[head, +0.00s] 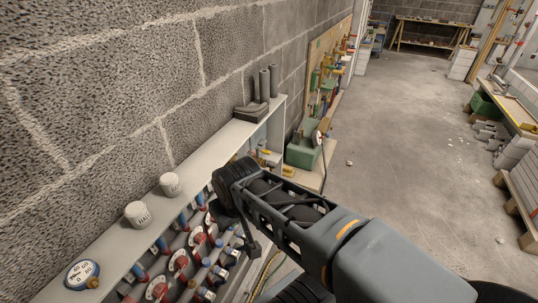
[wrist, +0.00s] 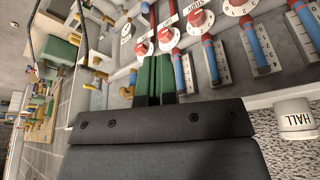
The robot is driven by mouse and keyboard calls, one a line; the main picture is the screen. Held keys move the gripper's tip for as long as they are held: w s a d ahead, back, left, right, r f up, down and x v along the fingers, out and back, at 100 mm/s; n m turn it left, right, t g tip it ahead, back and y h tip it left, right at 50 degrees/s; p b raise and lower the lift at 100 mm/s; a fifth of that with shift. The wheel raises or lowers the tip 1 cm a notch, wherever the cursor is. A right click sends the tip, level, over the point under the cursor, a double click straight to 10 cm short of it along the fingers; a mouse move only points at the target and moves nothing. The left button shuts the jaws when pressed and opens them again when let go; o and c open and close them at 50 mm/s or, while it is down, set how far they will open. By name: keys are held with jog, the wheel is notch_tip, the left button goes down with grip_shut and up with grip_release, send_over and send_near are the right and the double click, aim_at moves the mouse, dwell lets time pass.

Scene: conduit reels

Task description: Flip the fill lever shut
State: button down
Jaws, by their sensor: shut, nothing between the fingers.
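The manifold of red and blue valves (head: 182,262) is in a pale cabinet below the ledge, and it also shows in the wrist view (wrist: 210,60). Brass fittings with yellow-ended handles (wrist: 97,77) are left of my gripper in the wrist view. No fill label is readable, so I cannot tell which of these is the fill lever. My gripper (wrist: 155,72) is shut and empty, its green-grey fingers together in front of the manifold's left end. In the head view my gripper (head: 250,246) reaches down in front of the cabinet, its tips hard to make out.
Two white caps (head: 137,215) and a round gauge (head: 82,275) are on the pale ledge. A HALL cap (wrist: 295,118) is at right in the wrist view. A green box (head: 304,152) stands on a bench beyond. The concrete floor (head: 400,120) is mostly open.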

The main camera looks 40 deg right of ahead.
aim_at(266, 152)
jog(key=w+d+f+n+t+h+b, duration=0.2)
jog(key=w+d+f+n+t+b, duration=0.1)
jog(key=w+d, duration=1.4)
jog(key=d+n, duration=0.1)
jog(key=d, duration=0.3)
jog(key=shift+w+d+h, duration=0.2)
jog(key=shift+d+h, duration=0.05)
jog(key=shift+h, duration=0.15)
jog(key=w+d+f+p, duration=0.1)
jog(key=w+d+f, duration=0.5)
jog(key=w+f, duration=0.1)
jog(key=shift+w+f, duration=0.2)
jog(key=shift+f, duration=0.25)
jog(key=shift+a+f, duration=0.1)
